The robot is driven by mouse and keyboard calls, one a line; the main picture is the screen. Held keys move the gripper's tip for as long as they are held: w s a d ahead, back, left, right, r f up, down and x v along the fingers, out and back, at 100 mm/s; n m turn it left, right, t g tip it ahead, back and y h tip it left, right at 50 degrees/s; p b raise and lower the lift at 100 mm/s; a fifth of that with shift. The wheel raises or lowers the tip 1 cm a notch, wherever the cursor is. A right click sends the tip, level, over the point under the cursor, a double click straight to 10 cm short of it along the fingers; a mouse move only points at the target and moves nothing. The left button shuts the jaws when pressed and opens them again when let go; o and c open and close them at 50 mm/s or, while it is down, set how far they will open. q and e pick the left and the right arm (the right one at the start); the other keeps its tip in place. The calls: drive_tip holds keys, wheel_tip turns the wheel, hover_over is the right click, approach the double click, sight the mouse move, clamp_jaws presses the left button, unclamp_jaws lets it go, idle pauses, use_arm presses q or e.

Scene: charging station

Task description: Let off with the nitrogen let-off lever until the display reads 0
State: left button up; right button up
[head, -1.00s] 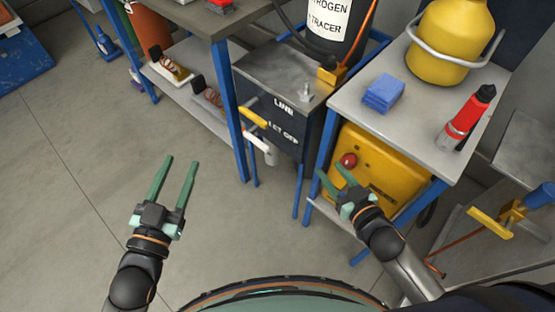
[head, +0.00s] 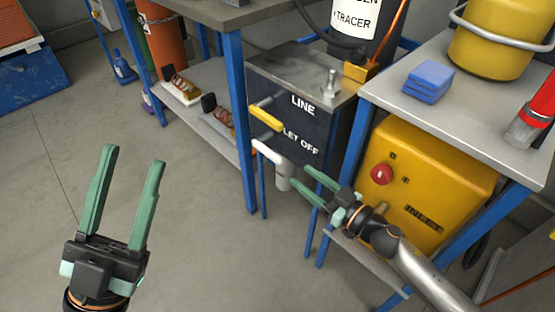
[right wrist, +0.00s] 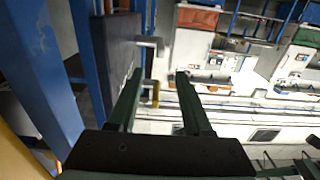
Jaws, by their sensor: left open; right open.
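A dark panel box (head: 300,75) carries the words LINE and LET OFF. A yellow lever (head: 266,119) sticks out beside LINE. A white let-off lever (head: 268,153), bent with a downward end, sticks out below it beside LET OFF. My right gripper (head: 301,175) is open and empty, its fingertips just right of the white lever's lower end and apparently apart from it. In the right wrist view the open fingers (right wrist: 160,74) point past the dark panel (right wrist: 122,48). My left gripper (head: 134,156) is open and empty over the floor at left. I see no readable display.
A yellow cabinet (head: 445,165) with a red knob (head: 381,174) stands right of my right gripper. Blue table legs (head: 240,120) flank the panel. A grey table (head: 440,115) holds blue blocks (head: 429,82) and a yellow tank (head: 490,45). The floor at left is clear.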

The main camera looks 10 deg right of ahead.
sight(281, 160)
drive_tip(key=b+x, duration=0.1)
drive_tip(key=x, duration=0.8)
drive_tip(key=shift+w+a+b, duration=0.2)
drive_tip(key=shift+w+b, duration=0.1)
drive_tip(key=shift+b, duration=0.05)
clamp_jaws()
idle(1.0)
